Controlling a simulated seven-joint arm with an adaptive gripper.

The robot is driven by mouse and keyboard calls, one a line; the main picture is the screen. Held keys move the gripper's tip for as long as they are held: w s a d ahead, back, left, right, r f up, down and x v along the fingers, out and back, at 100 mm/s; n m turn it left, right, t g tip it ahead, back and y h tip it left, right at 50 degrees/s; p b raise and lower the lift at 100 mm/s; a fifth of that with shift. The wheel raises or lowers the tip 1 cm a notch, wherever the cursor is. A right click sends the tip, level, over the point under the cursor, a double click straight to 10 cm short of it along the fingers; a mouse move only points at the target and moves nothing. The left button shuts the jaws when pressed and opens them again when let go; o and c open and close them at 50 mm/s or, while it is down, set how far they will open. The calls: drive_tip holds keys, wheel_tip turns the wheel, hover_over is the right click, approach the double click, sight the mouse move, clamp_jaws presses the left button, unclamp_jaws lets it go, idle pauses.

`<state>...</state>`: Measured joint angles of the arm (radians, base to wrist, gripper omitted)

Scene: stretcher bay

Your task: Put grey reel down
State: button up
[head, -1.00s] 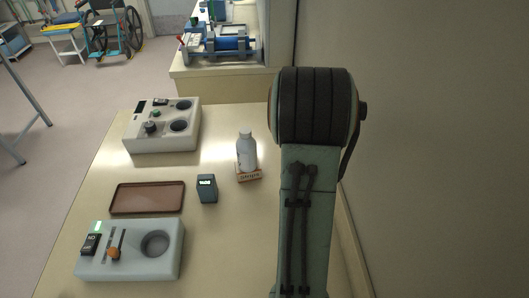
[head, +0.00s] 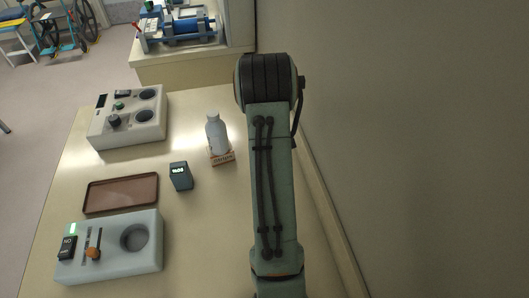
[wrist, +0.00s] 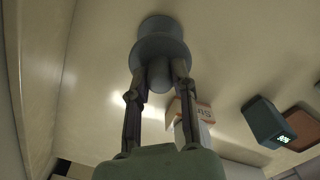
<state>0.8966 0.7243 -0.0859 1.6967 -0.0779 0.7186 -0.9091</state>
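In the wrist view the grey reel (wrist: 160,44) is beyond my fingertips, with its round flange away from the camera and a stub pointing back between the fingers. My gripper (wrist: 160,72) has one finger on each side of the stub, with the tips against the reel. It looks shut on the reel. The pale tabletop (wrist: 235,55) lies behind the reel; I cannot tell whether the reel touches it. In the head view my arm hides both gripper and reel.
A wall (head: 420,130) bounds the right.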

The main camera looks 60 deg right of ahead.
drive_tip(key=o, duration=0.4)
drive_tip(key=shift+r, duration=0.1)
wheel_tip(320, 180, up, 12)
drive_tip(key=w+a+r, duration=0.2)
drive_tip(key=a+r, duration=0.2)
drive_tip(key=a, duration=0.5)
drive_tip(key=s+a+r, duration=0.2)
drive_tip(key=a, duration=1.2)
drive_tip(key=shift+n+y, duration=0.4)
drive_tip(key=shift+n, duration=0.2)
drive_tip(key=s+a, duration=0.4)
drive_tip(key=s+a+f, duration=0.1)
drive_tip(key=s+a, duration=0.2)
drive_tip(key=a, duration=0.1)
drive_tip(key=s+a+f, duration=0.1)
drive_tip(key=s+a, duration=0.3)
drive_tip(key=shift+s+a, duration=0.25)
drive_tip(key=shift+s, duration=0.05)
